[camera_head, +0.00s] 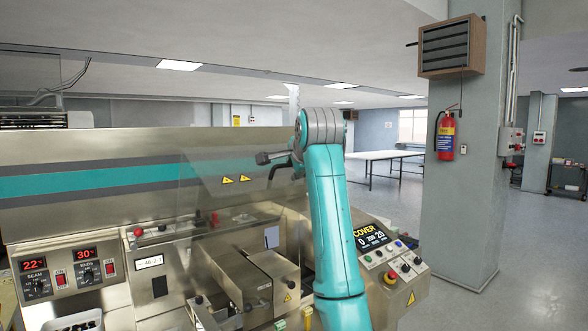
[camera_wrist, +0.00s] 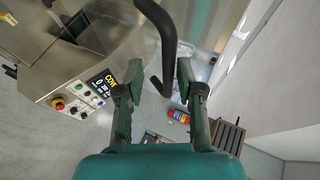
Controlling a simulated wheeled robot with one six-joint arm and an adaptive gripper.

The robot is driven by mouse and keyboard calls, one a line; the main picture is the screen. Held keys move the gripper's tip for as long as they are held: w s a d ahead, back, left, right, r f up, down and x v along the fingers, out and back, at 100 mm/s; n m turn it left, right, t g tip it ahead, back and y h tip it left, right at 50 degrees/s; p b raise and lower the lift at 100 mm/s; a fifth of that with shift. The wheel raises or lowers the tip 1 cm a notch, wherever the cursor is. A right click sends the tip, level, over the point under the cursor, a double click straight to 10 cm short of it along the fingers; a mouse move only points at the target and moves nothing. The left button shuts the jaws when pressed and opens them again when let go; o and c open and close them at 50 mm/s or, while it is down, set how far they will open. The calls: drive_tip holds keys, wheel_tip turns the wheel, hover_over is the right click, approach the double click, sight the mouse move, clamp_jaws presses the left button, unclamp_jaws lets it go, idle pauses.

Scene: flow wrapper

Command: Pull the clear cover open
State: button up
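The clear cover (camera_head: 210,172) is a see-through panel with yellow warning stickers on the front of the wrapper machine, and it appears lowered. Its dark curved handle (camera_head: 279,168) is at the cover's right end. In the wrist view the handle (camera_wrist: 169,45) comes down from the top, and its bent lower end lies between the fingers of my gripper (camera_wrist: 160,70). The fingers are open, with visible gaps on both sides of the handle. I cannot tell the depth between handle and fingers. In the head view my teal arm hides most of the gripper.
A control panel (camera_head: 385,252) with a display reading COVER and an emergency stop button is right of my arm. A grey pillar (camera_head: 468,190) with a red fire extinguisher (camera_head: 446,136) stands further right. Open floor lies between machine and pillar. A white table (camera_head: 385,155) is behind.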

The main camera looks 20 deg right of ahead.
drive_tip(key=v, duration=1)
drive_tip(key=shift+s, duration=0.3)
drive_tip(key=shift+r, duration=0.15)
